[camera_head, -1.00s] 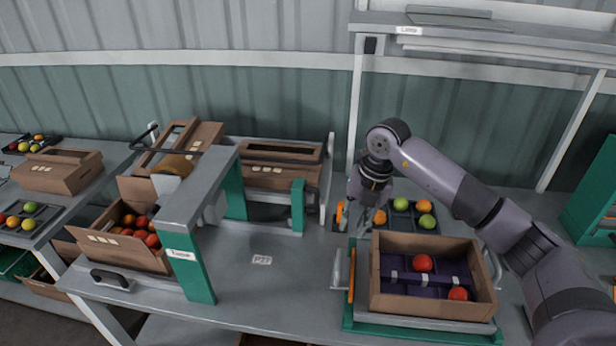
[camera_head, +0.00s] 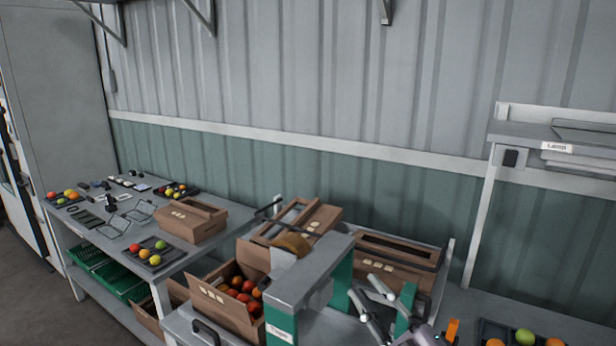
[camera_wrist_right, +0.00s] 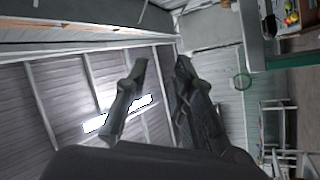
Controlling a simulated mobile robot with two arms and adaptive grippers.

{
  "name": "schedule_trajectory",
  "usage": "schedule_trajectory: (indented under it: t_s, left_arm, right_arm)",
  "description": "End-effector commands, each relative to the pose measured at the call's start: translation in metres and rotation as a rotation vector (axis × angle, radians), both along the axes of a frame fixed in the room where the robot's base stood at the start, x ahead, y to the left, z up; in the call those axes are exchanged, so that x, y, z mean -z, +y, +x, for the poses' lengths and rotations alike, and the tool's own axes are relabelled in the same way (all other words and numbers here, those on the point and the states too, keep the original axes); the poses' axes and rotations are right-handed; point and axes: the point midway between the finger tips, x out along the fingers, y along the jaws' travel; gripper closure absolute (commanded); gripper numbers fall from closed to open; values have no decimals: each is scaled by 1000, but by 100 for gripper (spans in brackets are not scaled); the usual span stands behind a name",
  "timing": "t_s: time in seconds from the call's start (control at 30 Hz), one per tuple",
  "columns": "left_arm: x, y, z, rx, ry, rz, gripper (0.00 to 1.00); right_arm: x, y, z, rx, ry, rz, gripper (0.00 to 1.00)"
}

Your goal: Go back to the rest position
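My right gripper (camera_head: 382,294) shows at the bottom edge of the head view, in front of the green-legged grey frame (camera_head: 308,272). In the right wrist view its two dark fingers (camera_wrist_right: 160,72) stand apart with nothing between them. My left gripper is in neither view.
A carton of tomatoes (camera_head: 228,308) stands left of the frame, with cartons behind. A black tray with orange and green fruit (camera_head: 570,336) sits at the bottom right. A side table (camera_head: 110,240) at the left holds fruit trays and a closed carton (camera_head: 190,222).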

Motion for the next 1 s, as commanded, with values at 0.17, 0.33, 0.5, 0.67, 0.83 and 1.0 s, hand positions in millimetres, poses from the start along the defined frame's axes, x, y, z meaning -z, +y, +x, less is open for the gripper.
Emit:
schedule_trajectory:
  t_s: [0.17,0.33,0.5,0.67,0.83,1.0]
  left_arm:
    - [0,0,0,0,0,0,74]
    - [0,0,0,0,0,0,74]
    - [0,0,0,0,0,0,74]
    - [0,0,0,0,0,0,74]
    - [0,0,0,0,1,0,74]
    - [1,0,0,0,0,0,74]
  right_arm:
    - [66,-72,-6,342,348,263,77]
    - [167,-115,-58,602,791,382,77]
    - [241,-121,-133,726,1179,396,77]
    - [276,-113,-194,761,1441,374,77]
    - [296,-101,-252,760,1670,336,77]
    - [328,-95,-269,756,1773,308,77]
